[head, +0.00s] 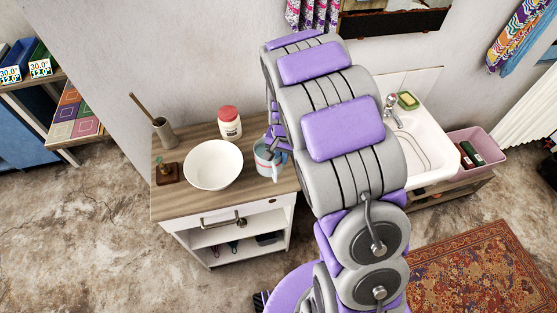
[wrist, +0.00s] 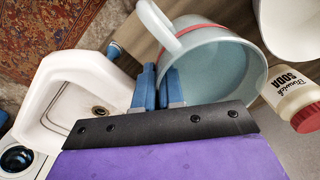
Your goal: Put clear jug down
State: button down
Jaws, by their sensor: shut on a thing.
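The clear jug (head: 267,163) is a pale bluish, see-through vessel with a red band near its rim and a light handle. In the head view it is at the right part of the wooden cabinet top (head: 255,196), partly hidden by my arm. In the wrist view the jug (wrist: 215,62) shows its open mouth and looks empty. My gripper (wrist: 158,88) has its blue fingers shut on the jug's side near the handle; the fingers also show in the head view (head: 276,143). I cannot tell whether the jug's base touches the cabinet top.
A white bowl (head: 213,165) stands left of the jug, and a red-lidded soda bottle (head: 229,123) behind. A brown dispenser (head: 168,173) and a brush holder (head: 164,132) stand at the left. A white sink (head: 425,145) is at the right.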

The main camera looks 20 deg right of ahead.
jog(key=shift+w+a+f, duration=0.1)
jog(key=shift+w+a, duration=0.2)
jog(key=shift+w, duration=0.5)
jog(key=shift+d+f+b, duration=0.15)
jog(key=shift+f+b, duration=0.45)
jog(key=shift+f, duration=1.1)
jog(key=c, duration=1.2)
grip_release()
jog(key=shift+f, duration=0.1)
jog(key=shift+c, duration=0.2)
notch_tip(320, 180, up, 12)
jog(key=p, duration=0.3)
jog(key=s+r+n+g, duration=0.1)
jog(key=s+r+n, duration=0.2)
jog(key=s, duration=1.4)
jog(key=s+r+n+g, duration=0.1)
jog(key=s+r+n, duration=0.2)
jog(key=s+r, duration=0.6)
jog(key=s, duration=0.8)
jog(key=shift+s, duration=0.15)
jog(key=shift+r, duration=0.1)
